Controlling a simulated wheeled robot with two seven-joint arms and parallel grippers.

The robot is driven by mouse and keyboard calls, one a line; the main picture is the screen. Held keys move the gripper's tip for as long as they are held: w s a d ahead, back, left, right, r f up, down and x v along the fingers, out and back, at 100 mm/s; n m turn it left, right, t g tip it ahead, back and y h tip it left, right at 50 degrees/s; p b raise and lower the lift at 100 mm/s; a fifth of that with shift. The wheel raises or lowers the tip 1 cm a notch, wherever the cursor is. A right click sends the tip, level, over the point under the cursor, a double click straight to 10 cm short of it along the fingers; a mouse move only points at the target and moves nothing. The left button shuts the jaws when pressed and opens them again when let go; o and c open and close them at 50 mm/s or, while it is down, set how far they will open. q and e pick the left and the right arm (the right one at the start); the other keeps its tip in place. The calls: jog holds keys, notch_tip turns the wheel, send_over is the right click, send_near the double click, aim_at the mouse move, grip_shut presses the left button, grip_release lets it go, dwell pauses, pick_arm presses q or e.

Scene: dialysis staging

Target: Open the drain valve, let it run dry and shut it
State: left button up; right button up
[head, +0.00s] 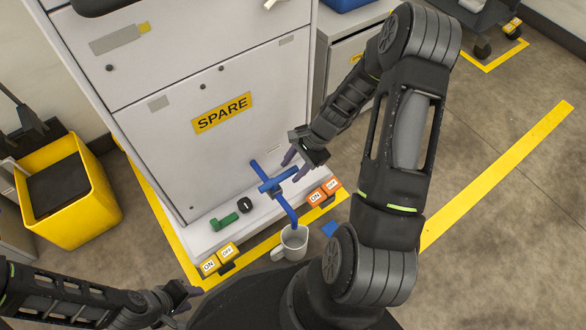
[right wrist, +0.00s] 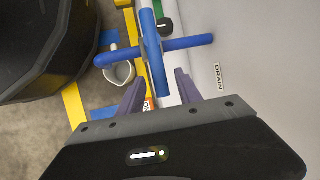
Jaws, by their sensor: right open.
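The blue drain valve has a bar handle (head: 280,179) lying crosswise over its blue pipe (head: 291,213), low on the white cabinet's front. The pipe's end bends down toward a grey-white mug (head: 294,241) on the floor. Whether liquid runs, or is in the mug, I cannot tell. My right gripper (head: 294,165) is open at the handle's near end. In the right wrist view the handle (right wrist: 152,45) runs down toward the gap between the fingers (right wrist: 158,90); contact is unclear. My left gripper (head: 186,304) is at the lower left, away from the valve; its opening is unclear.
The cabinet carries a SPARE label (head: 222,113) and a DRAIN label (right wrist: 217,76). On its base ledge lie a green piece (head: 224,222) and a black knob (head: 245,205). Yellow (head: 218,259) and orange (head: 323,192) ON/OFF blocks flank the mug. A yellow bin (head: 70,205) stands left.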

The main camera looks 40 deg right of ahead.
grip_shut()
dwell(0.5)
dwell(1.0)
